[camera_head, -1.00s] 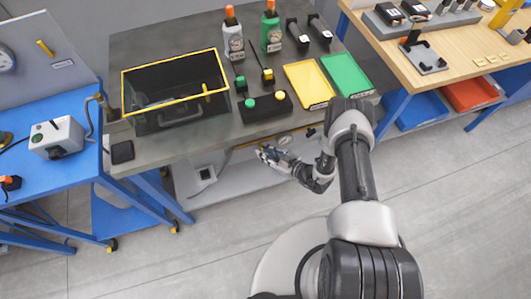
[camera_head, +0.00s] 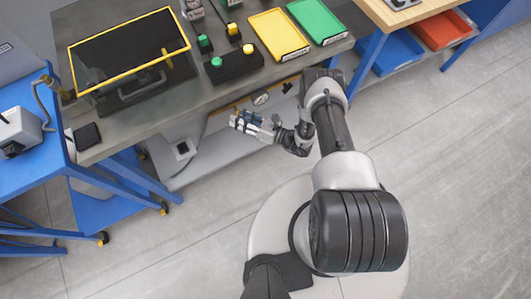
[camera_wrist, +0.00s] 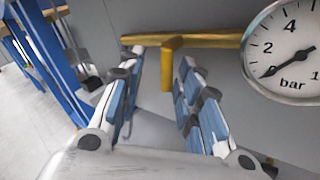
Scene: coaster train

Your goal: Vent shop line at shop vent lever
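In the wrist view, a yellow bar (camera_wrist: 205,40) runs across under the bench with a short yellow lever-like stub (camera_wrist: 167,68) hanging down from it. My gripper (camera_wrist: 158,62) is open, its blue-padded fingers on either side of the stub. The stub looks nearer the right finger; I cannot tell whether they touch. A round pressure gauge (camera_wrist: 290,48) marked "bar" is at the right, its needle near 0. In the head view, my gripper (camera_head: 236,123) is below the bench's front edge, left of and below the gauge (camera_head: 261,98). The stub cannot be made out there.
The grey bench (camera_head: 120,148) above carries a yellow-rimmed bin (camera_head: 75,72), a black button box (camera_head: 235,66), a yellow tray (camera_head: 278,35) and a green tray (camera_head: 318,20). A blue cart (camera_head: 50,160) stands at the left. The floor in front is clear.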

